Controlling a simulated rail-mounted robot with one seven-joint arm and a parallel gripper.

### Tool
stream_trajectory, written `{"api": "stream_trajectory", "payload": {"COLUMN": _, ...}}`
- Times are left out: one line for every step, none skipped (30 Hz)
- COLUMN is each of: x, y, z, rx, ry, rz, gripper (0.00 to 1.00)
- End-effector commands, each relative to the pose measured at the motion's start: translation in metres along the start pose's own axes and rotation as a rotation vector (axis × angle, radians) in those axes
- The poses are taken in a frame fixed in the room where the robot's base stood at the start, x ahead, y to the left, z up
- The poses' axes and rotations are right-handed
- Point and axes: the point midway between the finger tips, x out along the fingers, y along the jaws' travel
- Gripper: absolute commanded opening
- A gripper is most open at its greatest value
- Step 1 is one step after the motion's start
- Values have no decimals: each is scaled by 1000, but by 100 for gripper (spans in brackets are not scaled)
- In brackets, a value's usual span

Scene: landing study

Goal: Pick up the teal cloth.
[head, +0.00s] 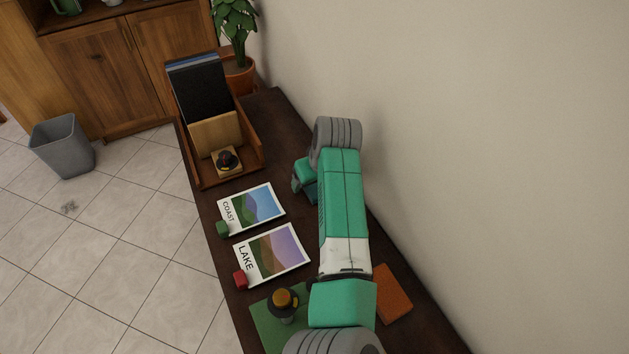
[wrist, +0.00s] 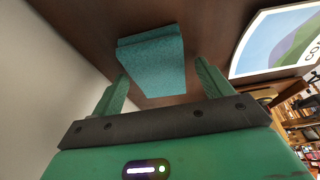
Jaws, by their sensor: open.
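The teal cloth (wrist: 152,58) is a folded, block-like piece on the dark wooden table, in the upper middle of the wrist view. In the head view only a small dark teal patch (head: 311,193) shows beside my arm, and it seems to be the cloth; the arm hides the rest. My gripper (wrist: 163,70) is open, with its two green fingers apart, pointing at the cloth. The near end of the cloth shows between the fingertips, with gaps on both sides. I cannot tell how far the tips are from the tabletop.
"COAST" (head: 252,207) and "LAKE" (head: 272,254) prints lie left of my arm, with a green block (head: 223,229) and red block (head: 240,280). A wooden tray (head: 233,177) holds folders. A green mat (head: 265,320), an orange book (head: 393,294) and the wall (head: 480,150) are close.

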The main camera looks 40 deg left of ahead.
Motion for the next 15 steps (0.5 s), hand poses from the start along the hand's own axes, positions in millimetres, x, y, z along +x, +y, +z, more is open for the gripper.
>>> {"api": "stream_trajectory", "payload": {"x": 0, "y": 0, "z": 0, "rx": 0, "ry": -1, "rz": 0, "gripper": 78}}
{"api": "stream_trajectory", "payload": {"x": 0, "y": 0, "z": 0, "rx": 0, "ry": -1, "rz": 0, "gripper": 78}}
{"api": "stream_trajectory", "payload": {"x": 1, "y": 0, "z": 1, "rx": 0, "ry": -1, "rz": 0, "gripper": 78}}
{"api": "stream_trajectory", "payload": {"x": 1, "y": 0, "z": 1, "rx": 0, "ry": -1, "rz": 0, "gripper": 78}}
{"api": "stream_trajectory", "payload": {"x": 2, "y": 0, "z": 1, "rx": 0, "ry": -1, "rz": 0, "gripper": 78}}
{"api": "stream_trajectory", "payload": {"x": 2, "y": 0, "z": 1, "rx": 0, "ry": -1, "rz": 0, "gripper": 78}}
{"api": "stream_trajectory", "payload": {"x": 2, "y": 0, "z": 1, "rx": 0, "ry": -1, "rz": 0, "gripper": 78}}
{"api": "stream_trajectory", "payload": {"x": 2, "y": 0, "z": 1, "rx": 0, "ry": -1, "rz": 0, "gripper": 78}}
{"api": "stream_trajectory", "payload": {"x": 2, "y": 0, "z": 1, "rx": 0, "ry": -1, "rz": 0, "gripper": 78}}
{"api": "stream_trajectory", "payload": {"x": 2, "y": 0, "z": 1, "rx": 0, "ry": -1, "rz": 0, "gripper": 78}}
{"api": "stream_trajectory", "payload": {"x": 2, "y": 0, "z": 1, "rx": 0, "ry": -1, "rz": 0, "gripper": 72}}
{"api": "stream_trajectory", "payload": {"x": 2, "y": 0, "z": 1, "rx": 0, "ry": -1, "rz": 0, "gripper": 64}}
{"api": "stream_trajectory", "payload": {"x": 2, "y": 0, "z": 1, "rx": 0, "ry": -1, "rz": 0, "gripper": 59}}
{"api": "stream_trajectory", "payload": {"x": 2, "y": 0, "z": 1, "rx": 0, "ry": -1, "rz": 0, "gripper": 53}}
{"api": "stream_trajectory", "payload": {"x": 2, "y": 0, "z": 1, "rx": 0, "ry": -1, "rz": 0, "gripper": 45}}
